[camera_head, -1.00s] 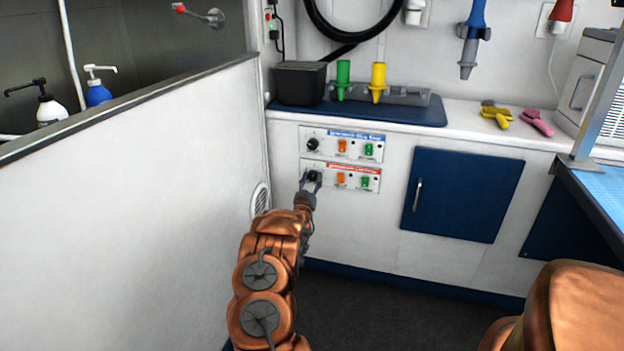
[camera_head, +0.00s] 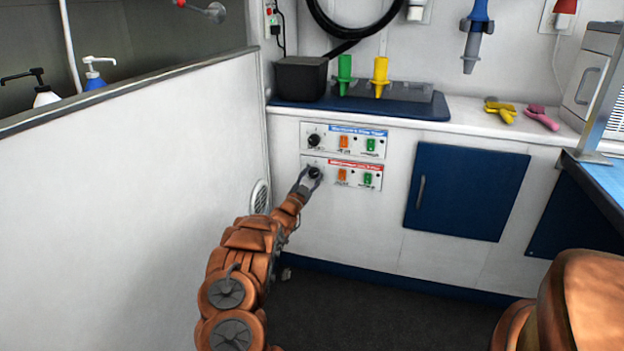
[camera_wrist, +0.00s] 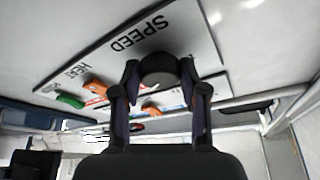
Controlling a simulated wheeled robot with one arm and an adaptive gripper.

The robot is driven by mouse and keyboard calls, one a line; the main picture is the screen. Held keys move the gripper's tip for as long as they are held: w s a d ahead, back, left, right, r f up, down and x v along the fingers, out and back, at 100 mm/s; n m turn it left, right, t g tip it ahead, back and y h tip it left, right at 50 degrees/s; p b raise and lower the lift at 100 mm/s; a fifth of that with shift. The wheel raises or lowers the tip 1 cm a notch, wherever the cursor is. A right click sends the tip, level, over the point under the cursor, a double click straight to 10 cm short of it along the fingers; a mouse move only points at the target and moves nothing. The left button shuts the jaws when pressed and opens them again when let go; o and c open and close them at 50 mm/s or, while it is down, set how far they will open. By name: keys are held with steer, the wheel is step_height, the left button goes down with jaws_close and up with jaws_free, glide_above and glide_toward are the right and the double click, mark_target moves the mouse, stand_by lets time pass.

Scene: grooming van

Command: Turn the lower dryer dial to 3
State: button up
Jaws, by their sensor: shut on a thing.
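The lower dryer dial (camera_head: 314,172) is a round black knob at the left of the lower, red-labelled panel (camera_head: 341,184) on the white cabinet front. My gripper (camera_head: 308,177) is at this dial, with its fingers on either side of the knob. In the wrist view, my gripper (camera_wrist: 160,90) is shut on the dark dial (camera_wrist: 158,68), below the word SPEED. The dial's pointer and its number marks are not readable. The upper dial (camera_head: 313,140) sits on the blue-labelled panel above, clear of my gripper.
Orange (camera_head: 342,174) and green (camera_head: 367,179) switches sit right of the lower dial. A blue cabinet door (camera_head: 465,190) is further right. A white partition (camera_head: 140,190) stands close on the left of my arm. The counter overhangs the panels.

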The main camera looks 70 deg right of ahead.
stand_by(0.4)
steer(key=o, duration=1.1)
steer(key=shift+a, duration=0.15)
steer(key=shift+v, duration=5.9)
steer(key=shift+f, duration=0.1)
